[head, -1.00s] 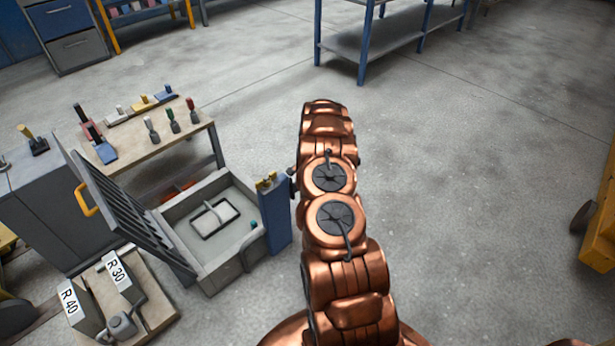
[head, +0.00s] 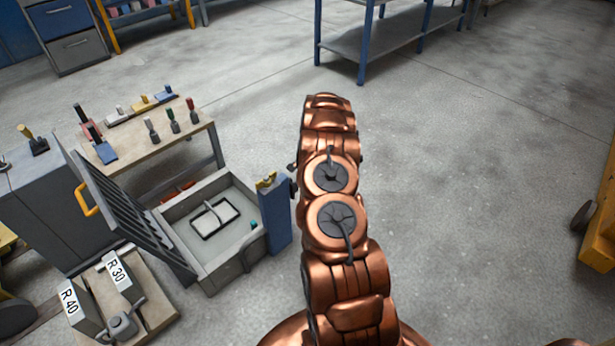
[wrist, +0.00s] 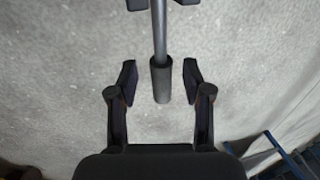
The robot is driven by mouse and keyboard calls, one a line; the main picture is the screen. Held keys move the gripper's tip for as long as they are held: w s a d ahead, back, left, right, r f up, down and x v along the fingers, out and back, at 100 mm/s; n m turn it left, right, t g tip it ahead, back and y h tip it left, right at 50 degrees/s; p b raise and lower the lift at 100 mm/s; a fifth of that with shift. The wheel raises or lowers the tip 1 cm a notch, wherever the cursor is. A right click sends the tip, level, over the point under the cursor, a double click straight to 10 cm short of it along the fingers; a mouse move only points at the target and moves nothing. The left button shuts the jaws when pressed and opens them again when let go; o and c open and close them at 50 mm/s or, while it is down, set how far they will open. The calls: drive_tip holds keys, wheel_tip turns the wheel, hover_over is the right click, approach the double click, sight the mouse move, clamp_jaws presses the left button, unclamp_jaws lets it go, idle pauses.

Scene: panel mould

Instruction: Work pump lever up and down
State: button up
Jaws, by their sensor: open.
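In the wrist view, a lever (wrist: 161,82) comes down from the top edge as a thin grey rod with a thick dark grip at its lower end. My gripper (wrist: 160,74) is open, with one finger on each side of the grip and a visible gap on both sides. The rest of the lever and the pump body are not clear in this view. In the head view, my copper arm hides the gripper and I cannot make out the lever.
A blue post (head: 275,216) with yellow parts on top stands close left of my arm. Beside it are an open grey mould box (head: 240,262) with a raised slatted panel (head: 128,212) and a tool table (head: 140,150).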

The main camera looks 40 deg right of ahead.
wheel_tip(320, 180, up, 10)
drive_tip(key=s, duration=0.1)
drive_tip(key=shift+s+f, duration=0.2)
drive_tip(key=shift+s, duration=0.2)
